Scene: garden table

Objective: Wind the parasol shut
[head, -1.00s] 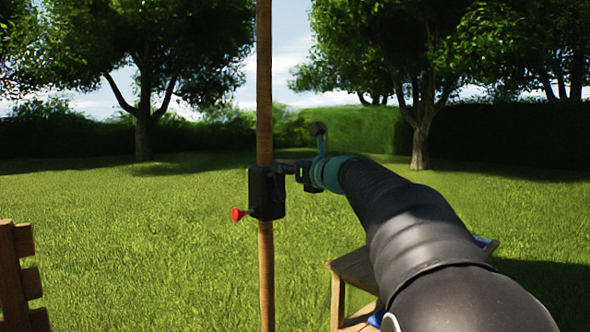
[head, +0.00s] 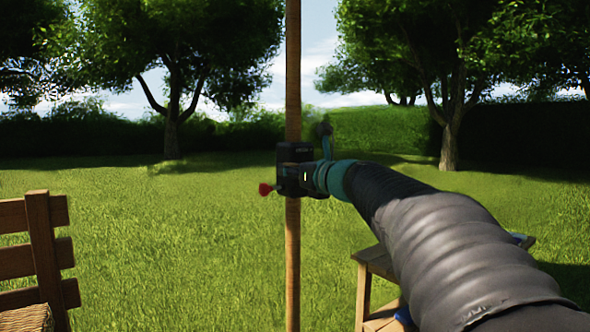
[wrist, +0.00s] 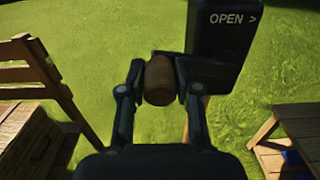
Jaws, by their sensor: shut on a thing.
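The parasol's brown pole (head: 292,75) stands upright in the middle of the head view. In the wrist view the housing (wrist: 222,45) carries the label "OPEN >". My gripper (head: 308,178) is at the right side of the housing. In the wrist view my gripper (wrist: 158,84) has its two fingers on either side of a brown crank grip (wrist: 159,72), shut on it. The parasol's canopy is out of view.
A slatted wooden chair (head: 42,235) stands at the lower left. A wooden side table (head: 375,262) is at the lower right, partly behind my arm, with something blue near it. Open lawn (head: 170,250) surrounds the pole, with trees and hedge far behind.

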